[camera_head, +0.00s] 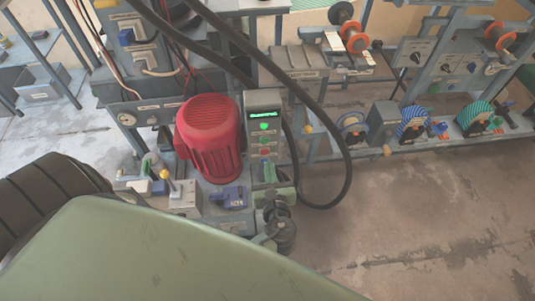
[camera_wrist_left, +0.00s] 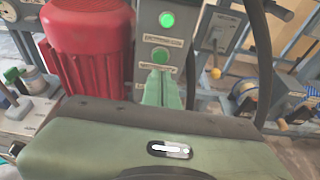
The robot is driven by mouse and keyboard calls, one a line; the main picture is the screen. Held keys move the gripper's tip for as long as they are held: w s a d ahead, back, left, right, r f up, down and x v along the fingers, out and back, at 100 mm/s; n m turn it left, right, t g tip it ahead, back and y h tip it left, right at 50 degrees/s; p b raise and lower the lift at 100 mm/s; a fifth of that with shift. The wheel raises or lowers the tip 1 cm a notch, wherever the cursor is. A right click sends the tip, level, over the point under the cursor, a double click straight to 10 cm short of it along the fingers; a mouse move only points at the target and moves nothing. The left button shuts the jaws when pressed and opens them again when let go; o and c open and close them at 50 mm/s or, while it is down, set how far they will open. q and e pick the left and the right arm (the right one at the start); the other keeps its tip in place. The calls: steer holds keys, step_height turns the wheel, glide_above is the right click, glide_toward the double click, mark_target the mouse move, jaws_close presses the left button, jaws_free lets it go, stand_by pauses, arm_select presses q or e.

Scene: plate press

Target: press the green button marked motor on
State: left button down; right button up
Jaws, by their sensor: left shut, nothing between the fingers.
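A narrow grey control box (camera_head: 249,112) stands just right of the red motor (camera_head: 210,135). It has a lit green display at its top and a bright green button (camera_head: 264,127) below that. In the left wrist view the box front shows a bright green button (camera_wrist_left: 167,20) and a second green button (camera_wrist_left: 160,56) under it, each with a small label I cannot read. My left gripper (camera_wrist_left: 161,88) is shut and empty, its pale green fingertips just below the lower green button. I cannot tell whether they touch the panel. My right gripper is not in view.
Thick black hoses loop over and right of the box. Shelving with spools stands at the right. The concrete floor (camera_head: 430,220) at lower right is clear.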

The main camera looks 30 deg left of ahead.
arm_select(q)
steer(key=shift+v, duration=1.3)
steer(key=s+d+f+n+g+h, duration=0.1)
steer(key=s+f+n+g+h, duration=0.25)
steer(key=s+f, duration=0.65)
steer(key=s+d+f+n+g+h, duration=0.1)
steer(key=s+f+n+g+h, duration=0.3)
steer(key=f, duration=1.3)
steer(key=s+a+f+n+g, duration=0.1)
steer(key=s+a+f+n, duration=0.1)
steer(key=s+f+n, duration=0.4)
steer(key=s+a+f+n+g+h, duration=0.1)
steer(key=s+f+n, duration=0.5)
steer(key=s+n, duration=0.6)
steer(key=shift+s+a+g, duration=0.55)
steer(key=shift+s+a, duration=0.2)
steer(key=shift+s, duration=0.25)
steer(key=shift+n, duration=0.25)
